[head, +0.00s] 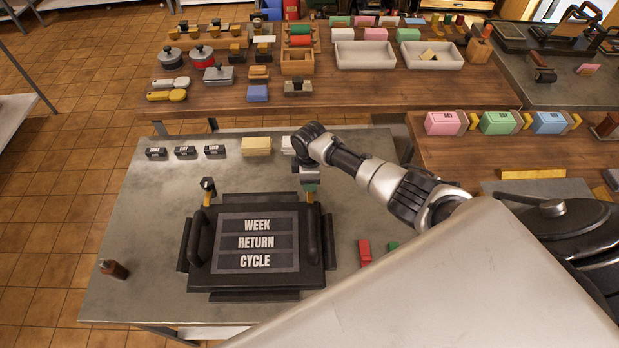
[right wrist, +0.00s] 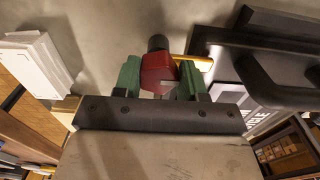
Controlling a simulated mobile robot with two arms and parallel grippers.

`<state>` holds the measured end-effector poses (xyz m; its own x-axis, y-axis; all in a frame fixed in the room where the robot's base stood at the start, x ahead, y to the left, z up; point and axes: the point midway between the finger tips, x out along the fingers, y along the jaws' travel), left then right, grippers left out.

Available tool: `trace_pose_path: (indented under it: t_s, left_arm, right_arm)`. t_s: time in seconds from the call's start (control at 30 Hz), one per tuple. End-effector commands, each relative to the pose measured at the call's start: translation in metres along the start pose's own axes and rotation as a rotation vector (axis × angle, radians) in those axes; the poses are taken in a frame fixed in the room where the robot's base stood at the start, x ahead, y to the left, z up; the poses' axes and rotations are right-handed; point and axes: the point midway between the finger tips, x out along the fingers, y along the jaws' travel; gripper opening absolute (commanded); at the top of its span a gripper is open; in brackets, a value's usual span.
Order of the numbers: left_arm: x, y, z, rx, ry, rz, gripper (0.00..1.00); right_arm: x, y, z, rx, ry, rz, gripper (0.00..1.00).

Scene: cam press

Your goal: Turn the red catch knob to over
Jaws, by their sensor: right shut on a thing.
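The red catch knob (right wrist: 156,70) shows in the right wrist view between the two green fingers of my right gripper (right wrist: 160,80), which is shut on it. In the head view my right gripper (head: 310,187) comes down over the back right corner of the black press frame (head: 270,198) and hides the knob. A brass-coloured piece (head: 310,197) shows just below the fingers. A plate (head: 257,243) reading WEEK, RETURN, CYCLE lies in the frame. Another catch (head: 208,186) with a dark top stands at the frame's back left corner. My left gripper is not in view.
Black handles (head: 196,240) rise at the frame's left and right sides. Small black blocks (head: 185,151) and a cream stack (head: 257,145) lie behind it. A red block (head: 365,252) lies to the right, and a brown bottle (head: 114,269) stands far left. The metal table's left part is mostly clear.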

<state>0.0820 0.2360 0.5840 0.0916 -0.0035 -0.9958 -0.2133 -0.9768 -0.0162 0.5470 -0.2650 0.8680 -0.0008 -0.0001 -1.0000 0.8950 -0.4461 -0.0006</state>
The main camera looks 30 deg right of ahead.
Motion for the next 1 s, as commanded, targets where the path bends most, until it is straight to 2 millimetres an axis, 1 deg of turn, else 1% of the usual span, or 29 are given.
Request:
trace_pose_path:
  t_s: [0.47,0.5,0.63,0.9,1.0]
  left_arm:
    - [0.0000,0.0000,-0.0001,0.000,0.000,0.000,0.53]
    - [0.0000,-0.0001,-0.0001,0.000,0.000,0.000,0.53]
    - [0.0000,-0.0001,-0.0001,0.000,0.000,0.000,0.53]
    - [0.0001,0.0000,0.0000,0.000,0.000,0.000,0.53]
    - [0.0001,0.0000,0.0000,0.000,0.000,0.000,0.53]
  right_arm:
    - [-0.0011,0.0009,-0.0005,-0.013,0.002,0.002,0.17]
    - [-0.0011,0.0009,-0.0005,-0.013,0.002,0.002,0.46]
    - [-0.0009,0.0008,-0.0004,-0.013,0.002,0.002,0.66]
    - [-0.0009,0.0004,-0.0001,-0.012,0.001,0.001,0.67]
    - [-0.0064,0.0009,0.0001,-0.012,0.001,0.002,0.67]
